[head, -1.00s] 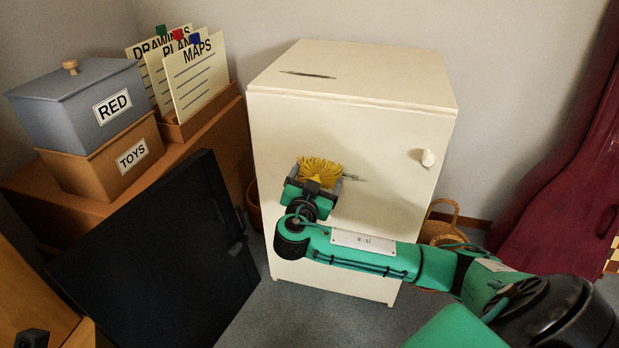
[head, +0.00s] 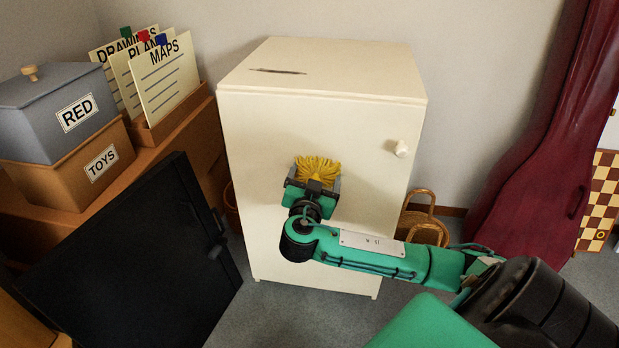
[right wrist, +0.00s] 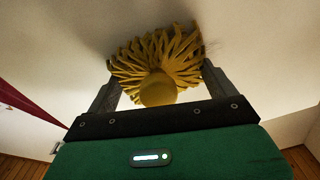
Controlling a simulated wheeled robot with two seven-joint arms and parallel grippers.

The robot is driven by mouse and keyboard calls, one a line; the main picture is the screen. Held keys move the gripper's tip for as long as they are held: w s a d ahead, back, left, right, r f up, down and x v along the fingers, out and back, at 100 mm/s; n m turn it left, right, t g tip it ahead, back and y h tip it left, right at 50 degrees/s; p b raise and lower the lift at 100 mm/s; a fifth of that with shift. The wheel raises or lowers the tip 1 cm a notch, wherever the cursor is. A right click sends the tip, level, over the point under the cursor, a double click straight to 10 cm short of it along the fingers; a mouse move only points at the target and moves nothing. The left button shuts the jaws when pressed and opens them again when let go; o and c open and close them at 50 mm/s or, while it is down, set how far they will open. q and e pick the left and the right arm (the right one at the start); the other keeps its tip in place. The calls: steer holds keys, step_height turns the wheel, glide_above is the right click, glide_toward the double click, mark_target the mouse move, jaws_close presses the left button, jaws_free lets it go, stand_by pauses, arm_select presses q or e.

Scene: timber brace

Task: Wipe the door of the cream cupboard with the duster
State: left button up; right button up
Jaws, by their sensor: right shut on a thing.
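The cream cupboard (head: 300,110) stands against the back wall with its door (head: 365,150) shut and a round knob (head: 401,149) at the upper right. My right gripper (head: 316,186) is shut on the yellow duster (head: 317,168) in front of the middle of the door. In the right wrist view, the duster (right wrist: 155,60) has its strands spread against the pale door surface, and its round yellow end sits between the fingers of my gripper (right wrist: 160,95). The strands look to be touching the door. My left gripper is not in view.
A black panel (head: 130,260) leans at the left, near the cupboard. A wooden unit holds a RED box (head: 60,110), a TOYS box (head: 70,170) and a card file (head: 165,85). A wicker basket (head: 425,225) and a dark red case (head: 540,150) stand to the right.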

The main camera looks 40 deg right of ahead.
mark_target(331, 176)
steer(key=shift+s+d+b, duration=0.35)
steer(key=shift+s+d, duration=1.1)
steer(key=shift+s, duration=0.25)
steer(key=shift+s+d, duration=1)
steer(key=shift+b, duration=0.3)
steer(key=shift+a, duration=0.1)
steer(key=shift+w+a, duration=1.2)
steer(key=shift+w, duration=0.05)
steer(key=shift+w+a+b, duration=0.3)
steer(key=shift+w+a, duration=0.3)
steer(key=shift+w, duration=0.2)
steer(key=shift+w+a+b, duration=0.25)
steer(key=shift+w+a, duration=0.35)
steer(key=shift+w, duration=0.15)
